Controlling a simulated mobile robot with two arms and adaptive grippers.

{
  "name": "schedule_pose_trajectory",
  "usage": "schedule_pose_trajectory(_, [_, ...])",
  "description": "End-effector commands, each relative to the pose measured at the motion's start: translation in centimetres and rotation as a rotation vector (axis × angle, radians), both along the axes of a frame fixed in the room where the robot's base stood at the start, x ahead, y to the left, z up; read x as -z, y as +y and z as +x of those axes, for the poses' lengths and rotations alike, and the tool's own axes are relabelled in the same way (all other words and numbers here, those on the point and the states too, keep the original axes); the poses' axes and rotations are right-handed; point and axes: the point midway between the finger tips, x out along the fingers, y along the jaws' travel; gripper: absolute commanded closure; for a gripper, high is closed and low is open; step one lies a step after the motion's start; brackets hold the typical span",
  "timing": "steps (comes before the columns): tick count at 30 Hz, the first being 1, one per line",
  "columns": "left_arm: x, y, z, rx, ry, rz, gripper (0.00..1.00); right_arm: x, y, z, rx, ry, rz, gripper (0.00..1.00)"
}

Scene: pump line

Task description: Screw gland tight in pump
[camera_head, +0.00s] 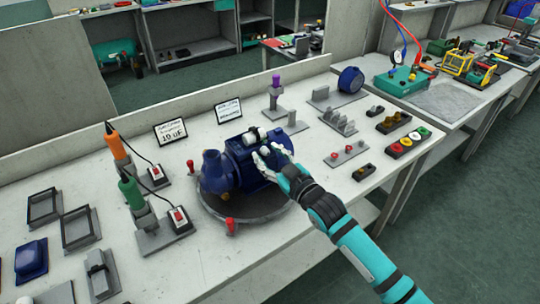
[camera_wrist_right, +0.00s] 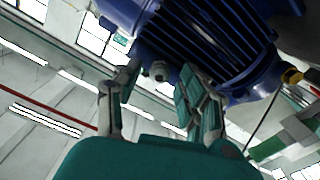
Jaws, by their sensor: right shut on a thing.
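The blue pump (camera_head: 215,172) stands on a round dark grey plate (camera_head: 255,215) in the middle of the bench. My right gripper (camera_head: 268,157) reaches in from the lower right to the pump's near right side. In the wrist view my right gripper (camera_wrist_right: 160,76) has its fingers on both sides of a small grey gland (camera_wrist_right: 158,70) and is shut on it. The gland is against the blue finned pump body (camera_wrist_right: 215,45); how deep it sits cannot be told. In the head view the fingers hide the gland. My left gripper is not in view.
Red knobs (camera_head: 230,226) stick up at the plate's rim. Orange-handled (camera_head: 115,142) and green-handled (camera_head: 131,192) tools stand in holders at left. Small trays with red parts (camera_head: 347,153) lie at right. A purple-topped stand (camera_head: 276,90) is behind. The bench front is fairly clear.

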Motion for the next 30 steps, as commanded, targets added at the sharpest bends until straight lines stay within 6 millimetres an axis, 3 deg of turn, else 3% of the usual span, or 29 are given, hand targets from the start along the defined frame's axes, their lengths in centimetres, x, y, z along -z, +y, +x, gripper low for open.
schedule_pose_trajectory(1, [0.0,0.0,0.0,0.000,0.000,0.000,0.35,0.2,-0.1,0.1,0.003,0.004,-0.004,0.69])
schedule_pose_trajectory(8, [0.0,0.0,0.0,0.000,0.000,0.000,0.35,0.2,-0.1,0.1,0.003,0.003,-0.003,0.99])
schedule_pose_trajectory(13, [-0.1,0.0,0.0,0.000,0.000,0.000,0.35,0.1,-0.1,0.1,0.002,0.010,0.008,1.00])
schedule_pose_trajectory(19, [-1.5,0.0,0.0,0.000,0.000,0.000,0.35,0.0,0.0,0.0,0.001,0.163,0.219,1.00])
schedule_pose_trajectory(27, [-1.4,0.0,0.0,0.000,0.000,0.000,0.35,0.1,0.0,0.0,0.000,0.183,0.250,1.00])
schedule_pose_trajectory(30, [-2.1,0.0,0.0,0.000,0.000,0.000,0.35,-0.2,0.1,0.0,0.000,0.272,0.371,1.00])
